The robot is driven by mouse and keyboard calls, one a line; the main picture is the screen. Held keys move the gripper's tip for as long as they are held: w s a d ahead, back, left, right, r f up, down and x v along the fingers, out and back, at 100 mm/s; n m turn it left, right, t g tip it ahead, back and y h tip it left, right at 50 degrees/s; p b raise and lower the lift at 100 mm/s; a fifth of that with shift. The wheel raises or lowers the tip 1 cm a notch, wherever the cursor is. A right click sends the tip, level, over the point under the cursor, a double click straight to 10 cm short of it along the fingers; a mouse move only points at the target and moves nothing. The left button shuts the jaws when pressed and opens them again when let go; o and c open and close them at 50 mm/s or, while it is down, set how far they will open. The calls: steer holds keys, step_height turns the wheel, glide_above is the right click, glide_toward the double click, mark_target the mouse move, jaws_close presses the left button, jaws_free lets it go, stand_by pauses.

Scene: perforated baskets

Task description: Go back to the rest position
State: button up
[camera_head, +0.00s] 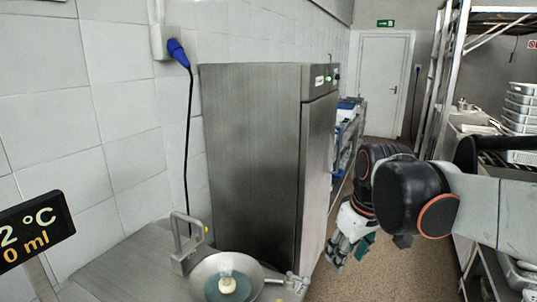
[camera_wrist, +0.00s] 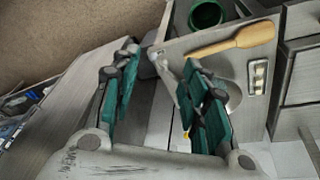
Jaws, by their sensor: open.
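My gripper (camera_head: 345,246) hangs at the end of my arm in the head view, right of the tall steel cabinet and above the floor. In the wrist view my gripper (camera_wrist: 160,70) shows two green-padded fingers spread apart, with nothing held between them. The fingers look clear of the surfaces behind them, though exact distances are hard to tell.
A steel cabinet (camera_head: 255,150) stands against the tiled wall. A round pan (camera_head: 205,275) with a small pale object sits on the steel counter (camera_head: 135,270). A wooden spoon (camera_wrist: 225,42) and green container (camera_wrist: 205,15) show in the wrist view. Shelving stands at right; speckled floor (camera_head: 390,270) is open.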

steer(key=s+d+f+m+t, duration=0.1)
steer(key=s+f+m+t, duration=0.1)
steer(key=s, duration=0.5)
steer(key=s+d+f+m+t, duration=0.2)
steer(key=s+m, duration=0.1)
steer(key=s, duration=0.4)
steer(key=shift+h, duration=0.3)
